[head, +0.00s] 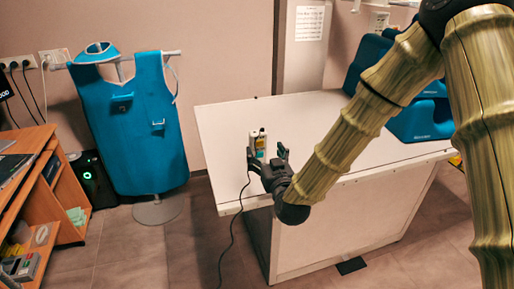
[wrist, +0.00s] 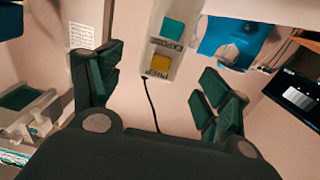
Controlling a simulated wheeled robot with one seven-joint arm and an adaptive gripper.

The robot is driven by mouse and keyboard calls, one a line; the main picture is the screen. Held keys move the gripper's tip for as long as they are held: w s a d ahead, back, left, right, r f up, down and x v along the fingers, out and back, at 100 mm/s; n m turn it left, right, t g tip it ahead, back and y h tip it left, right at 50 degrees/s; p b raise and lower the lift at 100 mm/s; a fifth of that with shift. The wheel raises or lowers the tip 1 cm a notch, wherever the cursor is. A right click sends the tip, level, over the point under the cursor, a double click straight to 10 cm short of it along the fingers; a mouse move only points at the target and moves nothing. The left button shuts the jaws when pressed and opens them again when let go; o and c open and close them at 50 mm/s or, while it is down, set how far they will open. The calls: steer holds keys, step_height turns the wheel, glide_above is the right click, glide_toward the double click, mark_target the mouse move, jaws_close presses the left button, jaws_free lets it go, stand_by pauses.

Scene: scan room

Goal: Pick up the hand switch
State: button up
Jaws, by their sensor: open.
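The hand switch (head: 260,139) is a small pale box near the left front part of the white table (head: 318,112). In the wrist view the hand switch (wrist: 168,42) shows a teal button and a yellow button with lettering beside them, and a dark cable runs from its lower end. In the head view the cable hangs over the table's front edge to the floor. My gripper (head: 267,154) is open at that edge, its fingers towards the switch. In the wrist view my gripper (wrist: 158,75) has the switch between and beyond its spread fingers, with no contact visible.
A blue apron (head: 134,125) hangs on a stand at the left. A wooden shelf unit (head: 45,170) stands at the far left. Blue padded pieces (head: 420,118) lie on the table's right part, behind my arm. The table top around the switch is mostly clear.

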mark_target(261, 140)
steer(key=shift+w+a+f, duration=0.1)
steer(key=shift+w+f, duration=0.05)
steer(key=shift+w, duration=0.65)
steer(key=shift+w+a+r+p, duration=0.2)
steer(key=shift+w+p, duration=0.15)
steer(key=shift+w, duration=0.05)
steer(key=shift+p+x, duration=0.5)
steer(key=shift+x, duration=1.65)
steer(key=shift+f, duration=0.15)
steer(key=c, duration=1.2)
steer(key=shift+c, duration=0.2)
steer(key=shift+r, duration=0.55)
steer(key=shift+s+d+r+b, duration=0.1)
steer(key=shift+r+b, duration=0.2)
steer(key=shift+r, duration=0.3)
steer(key=shift+s+d+r+b, duration=0.1)
steer(key=shift+r+b, duration=0.2)
steer(key=shift+r, duration=0.3)
steer(key=s+d+r+b, duration=0.1)
steer(key=s+d+b, duration=0.1)
steer(key=s+d, duration=0.8)
steer(key=shift+s+d+r, duration=0.15)
steer(key=shift+d+r, duration=0.1)
steer(key=shift+d, duration=0.5)
